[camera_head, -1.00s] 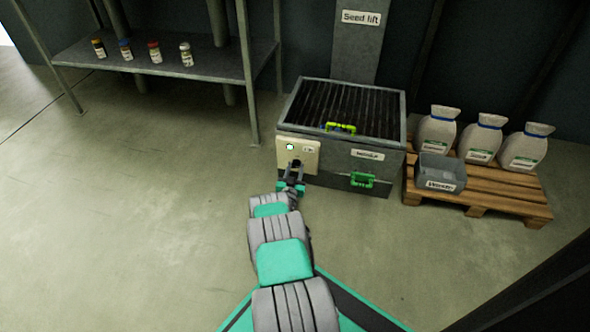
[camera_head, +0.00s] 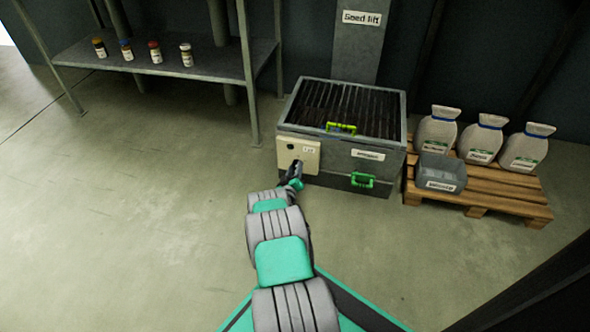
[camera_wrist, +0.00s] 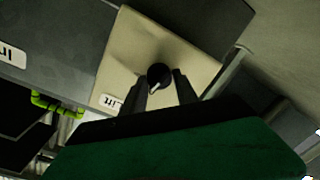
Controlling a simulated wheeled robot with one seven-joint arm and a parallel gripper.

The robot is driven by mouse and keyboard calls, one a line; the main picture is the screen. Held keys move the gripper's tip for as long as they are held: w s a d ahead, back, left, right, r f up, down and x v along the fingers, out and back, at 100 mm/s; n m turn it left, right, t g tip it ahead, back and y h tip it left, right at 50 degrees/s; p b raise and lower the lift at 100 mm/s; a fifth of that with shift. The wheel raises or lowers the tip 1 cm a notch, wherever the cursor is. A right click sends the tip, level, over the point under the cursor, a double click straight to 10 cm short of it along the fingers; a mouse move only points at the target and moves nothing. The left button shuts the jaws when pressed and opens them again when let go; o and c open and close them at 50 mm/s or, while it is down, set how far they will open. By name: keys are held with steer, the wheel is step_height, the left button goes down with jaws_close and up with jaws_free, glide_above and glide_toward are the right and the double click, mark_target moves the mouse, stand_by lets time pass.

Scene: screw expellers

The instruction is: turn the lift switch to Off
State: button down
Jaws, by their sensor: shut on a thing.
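The lift switch (camera_wrist: 158,77) is a dark round knob with a pale pointer line, on a cream panel (camera_head: 307,150) on the front left of a grey hopper box. In the wrist view the panel carries a small label (camera_wrist: 111,102), partly covered by a finger. My gripper (camera_head: 295,170) is at the lower part of the panel and turned on its side. In the wrist view its two dark fingers (camera_wrist: 160,80) are shut on the knob, one on each side.
A shelf (camera_head: 215,65) with bottles stands left. The floor at left is clear.

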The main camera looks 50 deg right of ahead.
steer(key=shift+s+n, duration=0.1)
steer(key=shift+n, duration=1.1)
steer(key=c, duration=1)
jaws_free()
steer(key=shift+o, duration=0.2)
steer(key=shift+a+r+n+p, duration=0.1)
steer(key=shift+a+n+p, duration=0.2)
steer(key=shift+a, duration=0.1)
steer(key=p+v, duration=0.3)
steer(key=v, duration=0.4)
